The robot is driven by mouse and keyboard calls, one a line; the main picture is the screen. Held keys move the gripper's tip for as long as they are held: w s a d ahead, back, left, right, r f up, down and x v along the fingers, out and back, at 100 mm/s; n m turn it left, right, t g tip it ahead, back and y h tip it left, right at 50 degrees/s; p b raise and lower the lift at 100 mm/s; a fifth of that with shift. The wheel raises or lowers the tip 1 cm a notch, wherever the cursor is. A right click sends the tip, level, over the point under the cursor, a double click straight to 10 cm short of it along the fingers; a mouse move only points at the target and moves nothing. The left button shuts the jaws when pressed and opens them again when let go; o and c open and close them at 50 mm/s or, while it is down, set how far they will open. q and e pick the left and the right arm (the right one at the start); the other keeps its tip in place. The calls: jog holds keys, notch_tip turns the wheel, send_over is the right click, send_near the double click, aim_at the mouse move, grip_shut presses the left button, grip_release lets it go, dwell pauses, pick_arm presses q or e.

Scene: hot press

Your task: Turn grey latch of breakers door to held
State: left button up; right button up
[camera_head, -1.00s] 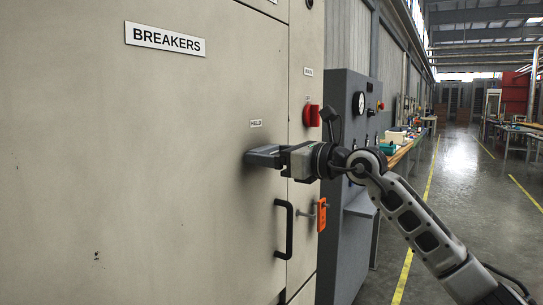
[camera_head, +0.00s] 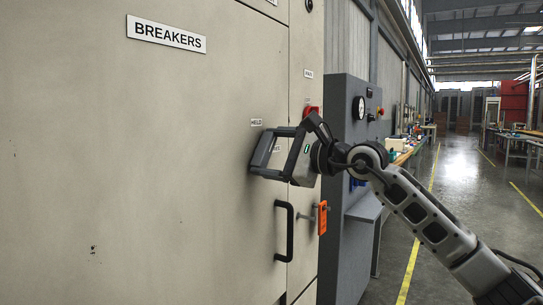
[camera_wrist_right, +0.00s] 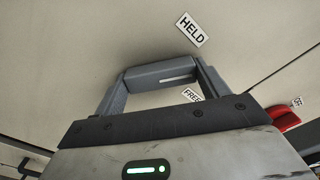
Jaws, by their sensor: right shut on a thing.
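The grey latch (camera_head: 263,150) is on the cream door marked BREAKERS (camera_head: 166,34). It stands close to upright, somewhat tilted, with its upper end just below the HELD label (camera_head: 256,122). My right gripper (camera_wrist_right: 162,75) is shut on the latch, one finger at each end of the bar. In the right wrist view the latch (camera_wrist_right: 160,73) shows a white line towards its right end. The HELD label (camera_wrist_right: 190,29) is beyond it and the FREE label (camera_wrist_right: 191,95) shows between the latch and my gripper's body. My left gripper is out of view.
A black door handle (camera_head: 285,230) is below the latch. A red switch (camera_wrist_right: 284,117) is close to my right gripper. The aisle at right is clear.

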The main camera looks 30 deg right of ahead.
jog(key=n, duration=0.3)
jog(key=shift+a+n, duration=0.1)
jog(key=shift+n, duration=0.3)
pick_arm(q)
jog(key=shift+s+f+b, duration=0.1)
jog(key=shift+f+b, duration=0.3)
jog(key=shift+b, duration=0.05)
pick_arm(e)
jog(key=shift+n, duration=1.7)
jog(key=o, duration=1)
jog(key=shift+c, duration=0.2)
jog(key=shift+s, duration=0.1)
pick_arm(q)
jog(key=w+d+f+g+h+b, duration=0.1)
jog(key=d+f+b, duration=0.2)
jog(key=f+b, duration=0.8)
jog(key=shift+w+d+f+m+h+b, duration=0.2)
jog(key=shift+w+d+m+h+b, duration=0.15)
jog(key=shift+b, duration=0.25)
pick_arm(e)
jog(key=v, duration=1.6)
